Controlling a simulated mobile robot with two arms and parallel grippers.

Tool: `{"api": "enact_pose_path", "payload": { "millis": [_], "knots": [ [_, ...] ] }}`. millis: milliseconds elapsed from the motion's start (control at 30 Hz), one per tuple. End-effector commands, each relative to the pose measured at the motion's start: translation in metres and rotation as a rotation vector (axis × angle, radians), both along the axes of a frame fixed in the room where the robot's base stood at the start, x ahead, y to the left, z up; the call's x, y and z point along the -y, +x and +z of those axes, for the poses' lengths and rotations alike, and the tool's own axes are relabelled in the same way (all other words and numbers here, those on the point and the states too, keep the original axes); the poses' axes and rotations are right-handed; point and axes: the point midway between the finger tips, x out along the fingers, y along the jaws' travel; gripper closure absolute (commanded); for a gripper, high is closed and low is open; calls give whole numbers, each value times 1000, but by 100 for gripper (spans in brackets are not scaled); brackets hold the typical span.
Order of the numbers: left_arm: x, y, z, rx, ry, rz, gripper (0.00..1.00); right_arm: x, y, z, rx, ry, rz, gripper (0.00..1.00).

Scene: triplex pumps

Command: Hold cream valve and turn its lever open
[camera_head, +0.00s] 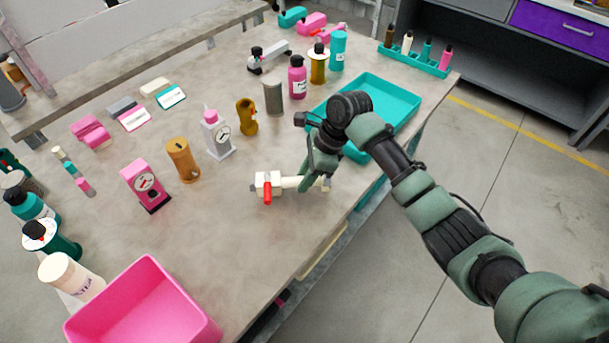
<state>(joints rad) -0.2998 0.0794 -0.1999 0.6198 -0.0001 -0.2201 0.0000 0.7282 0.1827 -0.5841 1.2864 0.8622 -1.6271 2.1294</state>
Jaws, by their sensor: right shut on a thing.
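The cream valve (288,182) is near the front edge of the table, a pale body with a pipe-like stem running to the right. Its red lever (267,193) is at the left end, pointing toward the table's front and across the line of the stem. My right gripper (309,184) comes down over the stem and is shut on the valve's right part; the fingertips are partly hidden by the hand. I cannot tell whether the valve touches the table. My left gripper is outside the view.
A teal tray (391,97) lies behind my right arm. A pink bin (143,305) stands at the front left. The tabletop in front of the valve is clear.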

Motion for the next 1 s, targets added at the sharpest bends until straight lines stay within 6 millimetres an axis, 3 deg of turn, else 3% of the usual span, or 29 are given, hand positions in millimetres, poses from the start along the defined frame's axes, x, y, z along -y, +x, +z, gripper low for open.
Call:
{"api": "enact_pose_path", "payload": {
  "millis": [1000],
  "knots": [
    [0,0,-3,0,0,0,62,-1,0,-22,2,2,0,100]
  ]
}}
